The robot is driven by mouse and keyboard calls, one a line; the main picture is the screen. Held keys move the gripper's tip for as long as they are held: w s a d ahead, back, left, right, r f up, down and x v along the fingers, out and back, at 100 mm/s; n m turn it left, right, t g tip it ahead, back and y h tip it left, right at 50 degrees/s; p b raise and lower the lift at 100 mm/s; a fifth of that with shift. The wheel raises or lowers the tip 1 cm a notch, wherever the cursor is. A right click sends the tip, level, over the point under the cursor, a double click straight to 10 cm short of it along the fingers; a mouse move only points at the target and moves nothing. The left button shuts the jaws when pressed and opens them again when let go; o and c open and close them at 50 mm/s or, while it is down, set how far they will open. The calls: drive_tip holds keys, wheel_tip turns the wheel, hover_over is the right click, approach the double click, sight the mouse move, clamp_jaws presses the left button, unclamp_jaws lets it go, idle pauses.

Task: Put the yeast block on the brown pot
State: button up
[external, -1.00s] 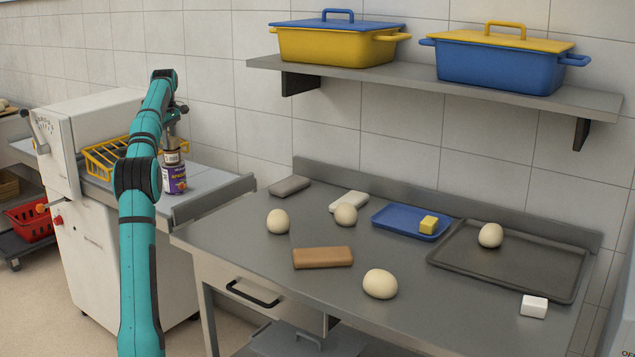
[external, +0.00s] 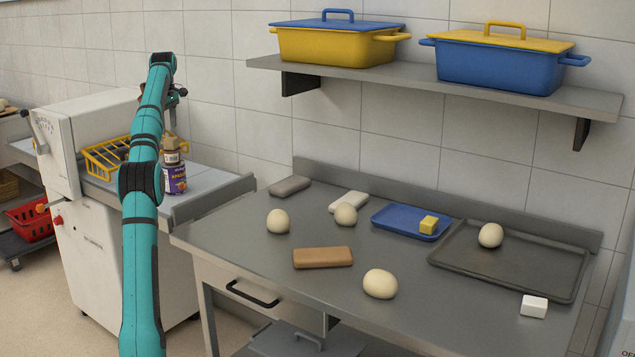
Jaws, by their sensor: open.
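A brown pot (external: 176,186) with a purple and yellow label stands on the counter beside the white machine. A small tan block with a pale label, which looks like the yeast block (external: 172,157), sits on top of the pot, apparently upright. My gripper (external: 172,122) is above the block, partly hidden behind my teal arm. Its jaws are open; the fingertips are too small to see clearly, and I cannot tell whether they still touch the block.
A yellow wire basket (external: 105,158) lies left of the pot, partly behind my arm. The steel table (external: 225,240) holds pale dough balls, a brown slab (external: 322,257), a blue tray (external: 385,222) with a yellow block, a dark tray (external: 455,262) and a white block (external: 534,306).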

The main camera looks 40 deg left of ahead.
drive_tip(key=shift+r, duration=0.9)
